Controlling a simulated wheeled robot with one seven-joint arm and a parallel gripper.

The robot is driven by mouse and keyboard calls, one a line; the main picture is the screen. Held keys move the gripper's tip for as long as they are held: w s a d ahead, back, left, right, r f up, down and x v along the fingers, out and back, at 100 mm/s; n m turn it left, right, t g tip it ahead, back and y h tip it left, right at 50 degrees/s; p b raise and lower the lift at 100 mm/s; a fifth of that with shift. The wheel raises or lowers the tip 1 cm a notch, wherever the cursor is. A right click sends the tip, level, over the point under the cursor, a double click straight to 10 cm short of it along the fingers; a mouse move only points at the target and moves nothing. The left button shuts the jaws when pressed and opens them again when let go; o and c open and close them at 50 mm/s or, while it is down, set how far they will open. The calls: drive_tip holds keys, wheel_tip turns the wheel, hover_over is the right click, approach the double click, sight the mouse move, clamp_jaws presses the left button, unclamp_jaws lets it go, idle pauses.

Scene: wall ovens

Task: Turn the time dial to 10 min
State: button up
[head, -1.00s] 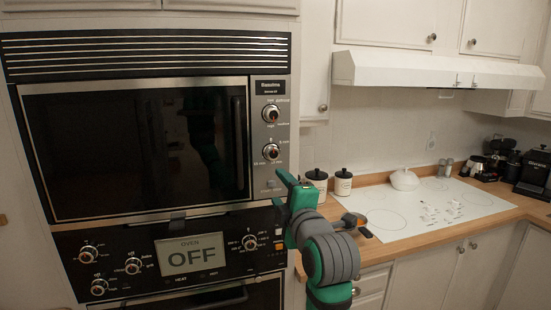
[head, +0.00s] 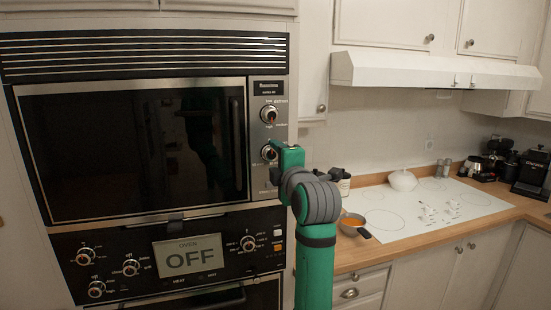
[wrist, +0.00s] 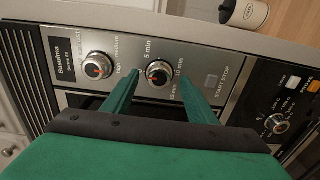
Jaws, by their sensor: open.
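The time dial (wrist: 158,73) is a round silver knob on the microwave's control panel, with minute marks such as 5 min and 15 min around it. In the head view the time dial (head: 267,153) is partly covered by my gripper (head: 276,151). In the wrist view my gripper (wrist: 158,78) is open, one green finger on each side of the dial. I cannot tell whether the fingers touch it, nor the exact mark its pointer is at.
A second knob (wrist: 97,65) sits beside the time dial, above it in the head view (head: 269,115). A START/STOP button (wrist: 211,80) is on the other side. The oven panel (head: 190,257) below reads OFF. A counter with a cooktop (head: 440,205) lies right.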

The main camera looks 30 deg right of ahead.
drive_tip(key=shift+w, duration=0.7)
drive_tip(key=shift+s, duration=0.1)
drive_tip(key=shift+d, duration=0.1)
drive_tip(key=c, duration=1.1)
drive_tip(key=shift+m, duration=0.3)
